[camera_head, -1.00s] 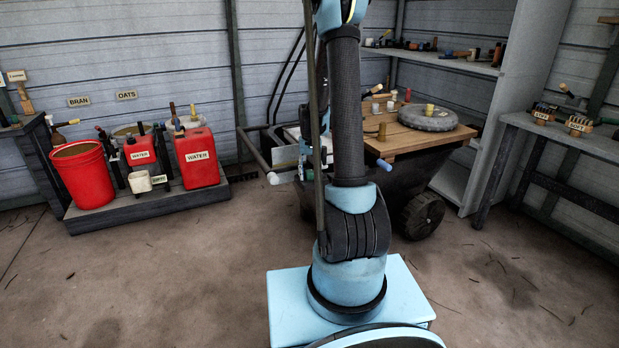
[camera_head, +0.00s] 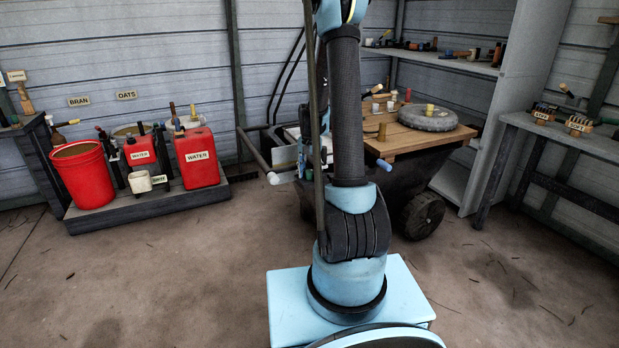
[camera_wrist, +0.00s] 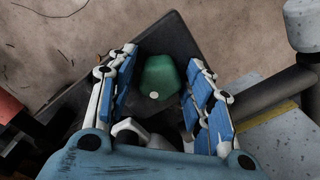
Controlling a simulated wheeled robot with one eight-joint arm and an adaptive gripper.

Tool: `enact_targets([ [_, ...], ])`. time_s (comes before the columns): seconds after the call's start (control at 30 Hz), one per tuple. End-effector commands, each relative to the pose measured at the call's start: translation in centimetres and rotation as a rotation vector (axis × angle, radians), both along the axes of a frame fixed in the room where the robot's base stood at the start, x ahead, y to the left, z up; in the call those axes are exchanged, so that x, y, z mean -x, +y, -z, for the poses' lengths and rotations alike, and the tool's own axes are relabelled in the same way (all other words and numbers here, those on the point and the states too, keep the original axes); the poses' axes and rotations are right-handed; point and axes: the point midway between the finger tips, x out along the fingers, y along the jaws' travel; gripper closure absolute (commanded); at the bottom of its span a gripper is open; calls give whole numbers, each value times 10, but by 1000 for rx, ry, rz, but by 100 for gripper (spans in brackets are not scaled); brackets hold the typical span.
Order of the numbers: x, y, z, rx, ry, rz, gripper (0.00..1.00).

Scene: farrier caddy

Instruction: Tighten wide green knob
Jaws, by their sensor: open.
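The wide green knob (camera_wrist: 160,78) shows in the wrist view, with a small pale dot on its face. My gripper (camera_wrist: 156,84) is open, with one blue-padded finger to the left of the knob and one to the right. A gap shows on the left side; on the right the finger is close to the knob, and I cannot tell whether it touches. A dark flat surface lies behind the knob. In the head view the knob is not visible and my arm hides part of the cart.
A dark cart with a wooden top (camera_head: 400,140) stands behind my arm, with a grey wheel (camera_head: 428,118) lying on it. A pale-ended bar (camera_head: 272,178) sticks out to the left. Floor in front is clear.

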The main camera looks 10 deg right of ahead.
Motion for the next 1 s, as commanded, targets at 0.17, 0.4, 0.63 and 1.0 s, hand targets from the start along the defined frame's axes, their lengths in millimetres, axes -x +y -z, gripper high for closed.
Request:
enact_targets([
  [0.17,0,0,0,0,0,-1,67],
  [0.4,0,0,0,0,0,1,98],
  [0.63,0,0,0,0,0,157,98],
  [1.0,0,0,1,1,0,529,98],
])
